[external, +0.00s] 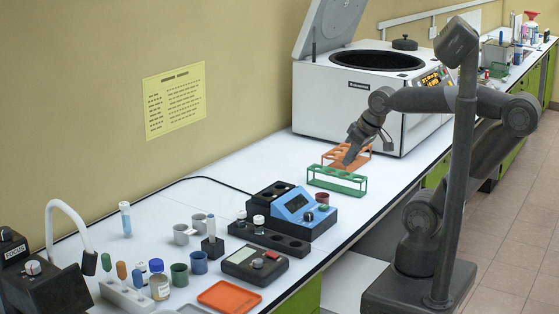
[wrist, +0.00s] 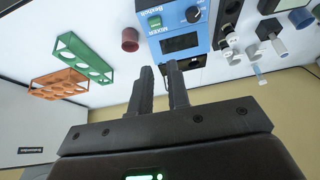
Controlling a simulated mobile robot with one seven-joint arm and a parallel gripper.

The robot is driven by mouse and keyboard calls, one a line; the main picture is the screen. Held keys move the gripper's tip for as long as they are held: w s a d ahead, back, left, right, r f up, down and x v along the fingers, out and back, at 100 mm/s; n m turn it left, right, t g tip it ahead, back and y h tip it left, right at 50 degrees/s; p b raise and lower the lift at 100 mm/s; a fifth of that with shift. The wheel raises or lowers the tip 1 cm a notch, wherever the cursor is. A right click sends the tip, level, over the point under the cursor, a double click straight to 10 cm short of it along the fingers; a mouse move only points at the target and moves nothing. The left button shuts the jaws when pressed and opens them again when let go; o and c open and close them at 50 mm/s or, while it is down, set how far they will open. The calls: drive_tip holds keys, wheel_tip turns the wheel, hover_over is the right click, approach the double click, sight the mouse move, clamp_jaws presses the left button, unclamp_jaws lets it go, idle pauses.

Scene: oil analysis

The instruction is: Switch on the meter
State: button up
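My gripper (external: 350,160) is over the bench by the racks, well apart from the grey box. In the wrist view my gripper (wrist: 160,70) is open and empty.
A green rack (external: 337,180) and an orange rack (external: 347,155) stand below and beside my gripper. A small red-brown cup (wrist: 130,39) stands by the mixer. An orange tray (external: 229,296) and several cups and vials crowd the near end. A white centrifuge (external: 350,95) is behind.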

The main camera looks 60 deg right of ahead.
drive_tip(key=shift+g, duration=0.6)
drive_tip(key=w+a, duration=0.1)
drive_tip(key=a, duration=0.1)
drive_tip(key=w+a, duration=0.2)
drive_tip(key=a, duration=0.1)
drive_tip(key=shift+w+a+r, duration=0.35)
clamp_jaws()
drive_tip(key=g, duration=0.3)
hover_over(268, 252)
drive_tip(key=s, duration=0.3)
wheel_tip(268, 252, down, 4)
drive_tip(key=shift+w+r, duration=0.15)
drive_tip(key=shift+w, duration=0.1)
drive_tip(key=f, duration=0.4)
drive_tip(key=w+f, duration=0.1)
drive_tip(key=f, duration=0.4)
drive_tip(key=w+f, duration=0.1)
drive_tip(key=f, duration=0.4)
